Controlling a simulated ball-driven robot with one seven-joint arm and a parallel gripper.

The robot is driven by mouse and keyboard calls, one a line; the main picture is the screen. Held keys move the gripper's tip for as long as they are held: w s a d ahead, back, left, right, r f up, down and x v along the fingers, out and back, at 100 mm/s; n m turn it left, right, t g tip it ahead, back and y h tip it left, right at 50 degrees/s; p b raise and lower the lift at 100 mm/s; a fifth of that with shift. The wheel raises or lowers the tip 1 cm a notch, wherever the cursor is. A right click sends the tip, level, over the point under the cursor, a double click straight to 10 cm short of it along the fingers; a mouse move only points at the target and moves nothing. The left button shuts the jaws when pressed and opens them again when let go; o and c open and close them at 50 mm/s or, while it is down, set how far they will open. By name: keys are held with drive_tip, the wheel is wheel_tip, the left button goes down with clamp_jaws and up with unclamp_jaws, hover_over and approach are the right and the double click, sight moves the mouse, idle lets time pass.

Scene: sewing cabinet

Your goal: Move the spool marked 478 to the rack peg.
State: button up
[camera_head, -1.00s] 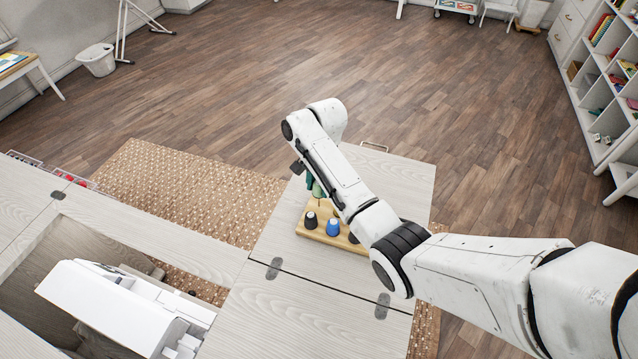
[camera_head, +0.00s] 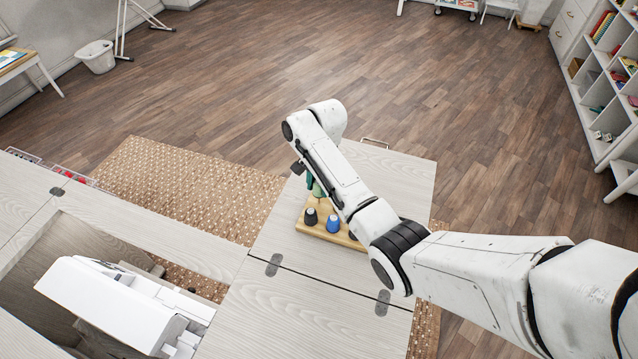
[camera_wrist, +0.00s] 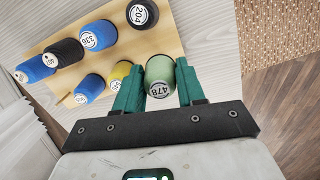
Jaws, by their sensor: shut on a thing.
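The spool marked 478 (camera_wrist: 159,74) is light green with a white label on its end. In the wrist view it sits between the two green fingers of my gripper (camera_wrist: 158,84), which is shut on it. In the head view my arm hides most of the gripper (camera_head: 314,186) and the spool. The wooden rack (camera_wrist: 170,43) lies under and beyond the spool; it also shows in the head view (camera_head: 312,231). I cannot tell whether the spool is seated on a peg or lifted.
Several other spools stand on the rack: a black one marked 204 (camera_wrist: 141,14), a blue one marked 336 (camera_wrist: 98,36), a yellow one (camera_wrist: 120,72) close by my left finger, and a blue one (camera_wrist: 89,88). The pale cabinet top (camera_head: 290,311) is clear in front. A white sewing machine (camera_head: 115,301) sits at left.

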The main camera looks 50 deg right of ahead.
drive_tip(key=shift+f+b, duration=0.55)
drive_tip(key=shift+f, duration=0.85)
drive_tip(key=o, duration=1.1)
drive_tip(key=r, duration=0.3)
drive_tip(key=d+r+p, duration=0.1)
drive_tip(key=r, duration=0.6)
drive_tip(key=shift+w+d+r, duration=0.1)
drive_tip(key=shift+d+r, duration=0.2)
drive_tip(key=shift+r, duration=0.05)
